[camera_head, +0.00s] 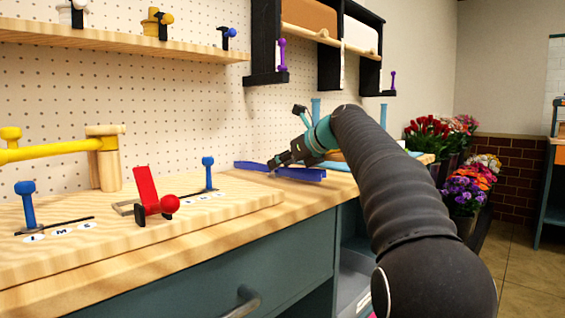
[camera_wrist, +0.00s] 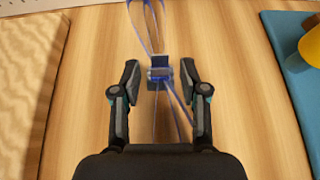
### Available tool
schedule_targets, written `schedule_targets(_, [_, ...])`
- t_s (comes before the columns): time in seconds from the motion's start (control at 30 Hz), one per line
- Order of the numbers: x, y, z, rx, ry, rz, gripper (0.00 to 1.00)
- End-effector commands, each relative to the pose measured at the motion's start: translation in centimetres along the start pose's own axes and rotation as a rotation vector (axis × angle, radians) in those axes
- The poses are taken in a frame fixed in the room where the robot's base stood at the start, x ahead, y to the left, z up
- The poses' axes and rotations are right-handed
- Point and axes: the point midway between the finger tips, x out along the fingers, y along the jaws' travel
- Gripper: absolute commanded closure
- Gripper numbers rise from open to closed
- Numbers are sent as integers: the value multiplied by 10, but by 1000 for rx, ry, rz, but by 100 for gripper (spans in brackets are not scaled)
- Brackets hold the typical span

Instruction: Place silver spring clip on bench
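My gripper (camera_wrist: 160,80) is open, with its two dark fingers apart. A small grey-and-dark clip-like piece (camera_wrist: 159,74), seemingly the silver spring clip, shows between the fingertips in the wrist view, with a gap on each side. Thin blue strands or loops (camera_wrist: 180,104) run from it both ways. I cannot tell whether it rests on the wood or sits just above it. In the head view my gripper (camera_head: 285,158) is low over the far part of the wooden bench (camera_head: 302,212), at a long blue piece (camera_head: 300,173); the clip is not distinct there.
A raised wooden board (camera_head: 110,248) with a red lever (camera_head: 147,186) and blue-knobbed sliders (camera_head: 208,172) lies left. A blue mat (camera_wrist: 290,75) with a yellow object (camera_wrist: 311,45) is to the right in the wrist view. Pegboard stands behind; flowers (camera_head: 440,135) stand beyond the bench.

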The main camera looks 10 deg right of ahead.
Motion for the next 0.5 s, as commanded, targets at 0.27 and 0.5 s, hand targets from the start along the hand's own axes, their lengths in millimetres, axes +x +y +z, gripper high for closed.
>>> schedule_targets(0.27, [-15, -1, 5, 0, -1, -3, 56])
schedule_targets(0.5, [-64, -1, 6, 0, -1, -4, 56])
